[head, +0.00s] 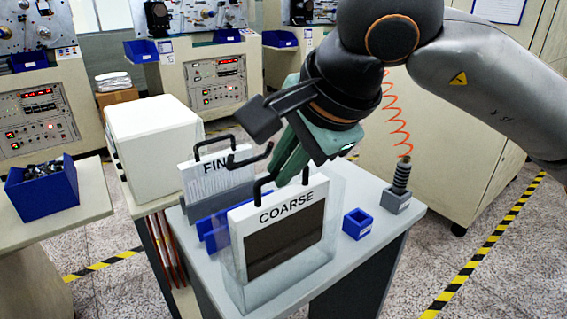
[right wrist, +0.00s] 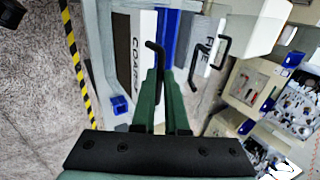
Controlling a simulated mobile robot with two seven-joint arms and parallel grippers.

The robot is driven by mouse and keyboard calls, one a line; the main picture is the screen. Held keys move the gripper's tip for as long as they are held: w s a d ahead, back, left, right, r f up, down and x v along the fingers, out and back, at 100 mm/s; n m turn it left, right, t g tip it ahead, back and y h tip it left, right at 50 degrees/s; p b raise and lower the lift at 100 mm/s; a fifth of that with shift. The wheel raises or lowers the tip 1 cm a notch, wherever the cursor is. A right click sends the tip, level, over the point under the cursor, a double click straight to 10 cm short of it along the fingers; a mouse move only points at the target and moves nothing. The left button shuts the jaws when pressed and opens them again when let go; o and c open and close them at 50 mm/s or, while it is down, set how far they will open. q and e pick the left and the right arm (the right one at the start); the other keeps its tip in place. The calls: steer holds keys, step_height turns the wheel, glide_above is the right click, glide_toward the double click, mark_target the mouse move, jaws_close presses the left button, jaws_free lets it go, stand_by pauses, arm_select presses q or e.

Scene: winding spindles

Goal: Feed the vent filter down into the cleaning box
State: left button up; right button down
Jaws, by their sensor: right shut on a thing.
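The vent filter marked COARSE (head: 283,243) is a white-framed panel with a dark brown mesh and a black handle on top. In the head view it stands upright within a clear-walled box (head: 290,279), apparently the cleaning box, with clear space below its lower edge. Its lettered edge also shows in the right wrist view (right wrist: 143,28). My right gripper (head: 290,168) is above it, shut on its black handle, which shows between the green fingers in the right wrist view (right wrist: 158,100). My left gripper is not in view.
A white filter marked FINE (head: 218,178) with a black handle stands behind, with a blue panel (head: 210,232) between. A small blue box (head: 357,223) and a grey block with a spring-like post (head: 397,200) are at right. A white box (head: 155,140) stands at left.

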mark_target(280, 198)
steer(key=shift+f, duration=0.3)
steer(key=shift+f+b, duration=0.55)
steer(key=shift+b, duration=0.1)
steer(key=shift+f+b, duration=1.15)
steer(key=shift+f, duration=0.15)
steer(key=c, duration=0.9)
jaws_free()
steer(key=shift+o, duration=0.2)
steer(key=shift+r, duration=0.1)
